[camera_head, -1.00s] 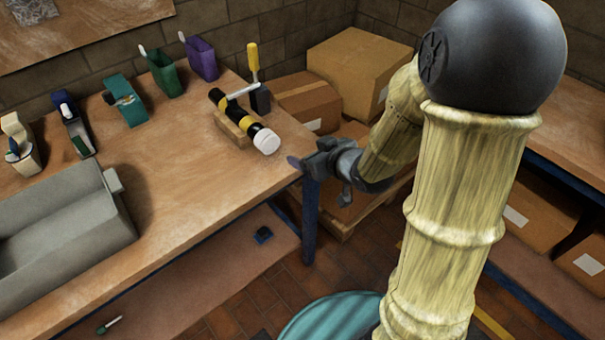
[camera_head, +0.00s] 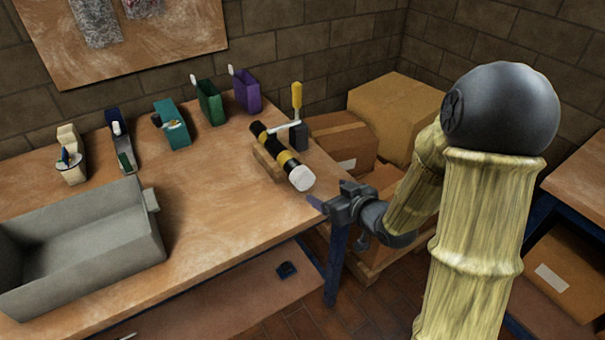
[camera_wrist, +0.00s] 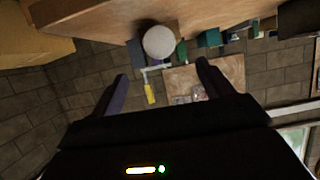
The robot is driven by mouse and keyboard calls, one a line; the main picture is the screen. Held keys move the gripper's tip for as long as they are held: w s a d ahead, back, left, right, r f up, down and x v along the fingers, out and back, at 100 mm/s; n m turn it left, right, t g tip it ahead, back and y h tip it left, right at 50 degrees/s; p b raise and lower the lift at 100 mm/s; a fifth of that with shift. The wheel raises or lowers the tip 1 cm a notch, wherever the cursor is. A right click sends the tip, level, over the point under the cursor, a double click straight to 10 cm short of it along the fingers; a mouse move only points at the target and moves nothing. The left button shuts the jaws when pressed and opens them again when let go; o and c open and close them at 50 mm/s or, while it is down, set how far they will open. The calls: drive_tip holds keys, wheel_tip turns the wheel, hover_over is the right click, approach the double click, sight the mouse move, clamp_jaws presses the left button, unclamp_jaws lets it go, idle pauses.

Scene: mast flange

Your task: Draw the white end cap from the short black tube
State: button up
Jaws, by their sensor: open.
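The short black tube (camera_head: 270,142) with yellow bands lies on a wooden block on the workbench, under a clamp with a yellow handle (camera_head: 297,98). The white end cap (camera_head: 302,178) is on the tube's near end, facing my gripper. In the wrist view the cap (camera_wrist: 159,42) shows as a round white disc beyond the fingertips, and it hides the tube. My gripper (camera_head: 318,204) is at the bench's right corner, just right of and below the cap, apart from it. In the wrist view my gripper (camera_wrist: 161,70) has its two fingers spread with nothing between them.
A grey bin (camera_head: 80,250) stands at the bench's left front. Several small holders, among them a purple one (camera_head: 247,92) and a green one (camera_head: 209,103), line the back. Cardboard boxes (camera_head: 395,115) stand behind the bench's right end. The bench middle is clear.

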sight(300, 177)
drive_tip(key=x, duration=1.5)
drive_tip(key=shift+w+f+p, duration=0.2)
drive_tip(key=shift+f+p, duration=0.05)
drive_tip(key=shift+p, duration=0.1)
drive_tip(key=c, duration=1.1)
